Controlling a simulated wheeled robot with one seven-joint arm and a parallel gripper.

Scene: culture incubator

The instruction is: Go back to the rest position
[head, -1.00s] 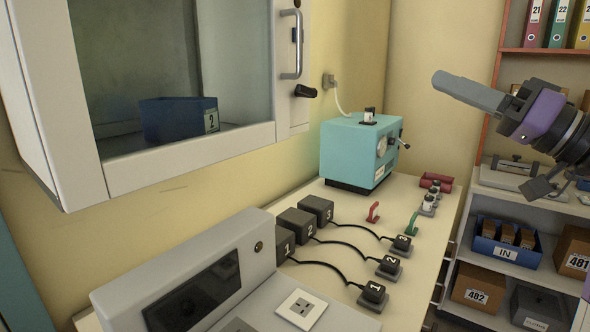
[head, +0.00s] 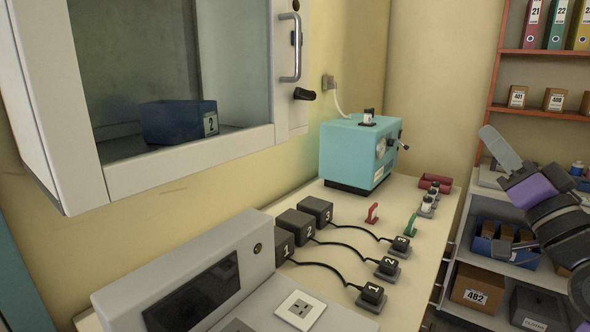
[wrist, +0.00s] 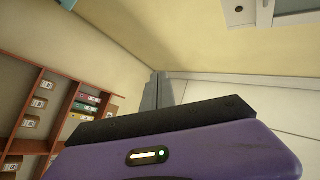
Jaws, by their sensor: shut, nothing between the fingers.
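My gripper (head: 488,134) is at the right side of the head view, in front of the shelves. Its grey fingers point up and to the left, above its purple body. The fingers are together with nothing between them. In the wrist view my gripper (wrist: 158,80) shows its closed grey fingers beyond the dark bar and the purple housing, against the wall and ceiling. It touches nothing that I can see.
An incubator (head: 75,189) with a blue bin (head: 180,121) inside hangs at the left. The bench (head: 330,194) holds a teal device (head: 350,155), numbered plugs and a grey console (head: 190,275). Shelves (head: 545,54) with binders and boxes stand behind my arm.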

